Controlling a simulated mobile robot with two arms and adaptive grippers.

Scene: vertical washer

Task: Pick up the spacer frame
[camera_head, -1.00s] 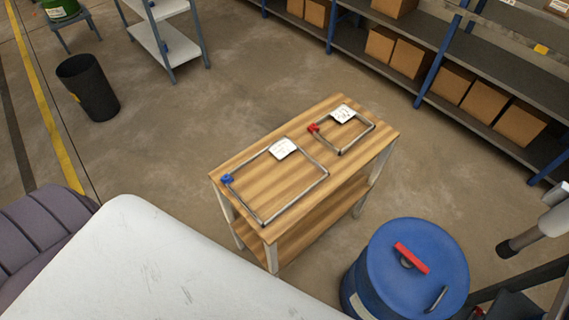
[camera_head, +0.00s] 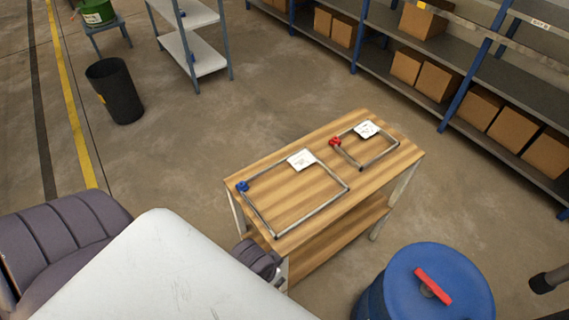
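Two thin grey rectangular spacer frames lie flat on a wooden-topped table. The larger frame (camera_head: 319,208) has a blue corner piece at its left corner and a white label on its far side. The smaller frame (camera_head: 377,160) lies to its right and farther back, with a red corner piece and a white label. They lie apart from each other. What looks like my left arm crosses the lower left of the head view, its dark ribbed section close to the table's near left leg. I see neither gripper, and neither frame is held.
The wooden table (camera_head: 262,178) has a lower shelf. A blue drum (camera_head: 457,268) with a red bar stands right of its near side. A black bin (camera_head: 116,92) stands at the left. Shelving with cardboard boxes (camera_head: 478,107) runs along the upper right. The floor behind the table is open.

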